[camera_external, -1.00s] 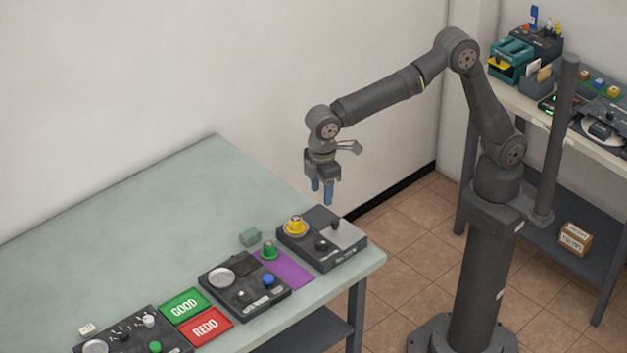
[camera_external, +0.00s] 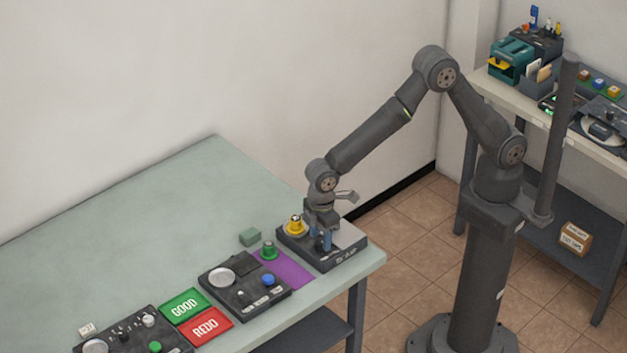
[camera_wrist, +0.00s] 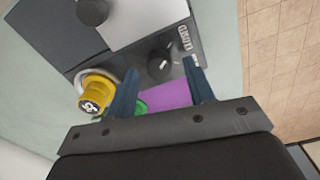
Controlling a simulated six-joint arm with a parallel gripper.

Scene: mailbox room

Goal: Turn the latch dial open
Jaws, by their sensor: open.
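The latch dial (camera_wrist: 160,66) is a small dark round knob with a white pointer mark, on the dark grey box (camera_wrist: 55,35). White lettering (camera_wrist: 184,40), apparently reading CLOSED, is beside it. My gripper (camera_wrist: 160,68) is open, with its blue fingertips on either side of the dial in the wrist view. I cannot tell whether they touch it. In the external view my gripper (camera_external: 322,245) points down, low over the box (camera_external: 345,252), and the fingers mostly hide the dial there.
A yellow knob (camera_external: 296,226) stands on the box close to my gripper. A light grey plate with a black knob (camera_wrist: 92,12) is also on the box. A purple mat (camera_external: 292,272), a green knob (camera_external: 269,250) and another panel (camera_external: 232,300) are to the left.

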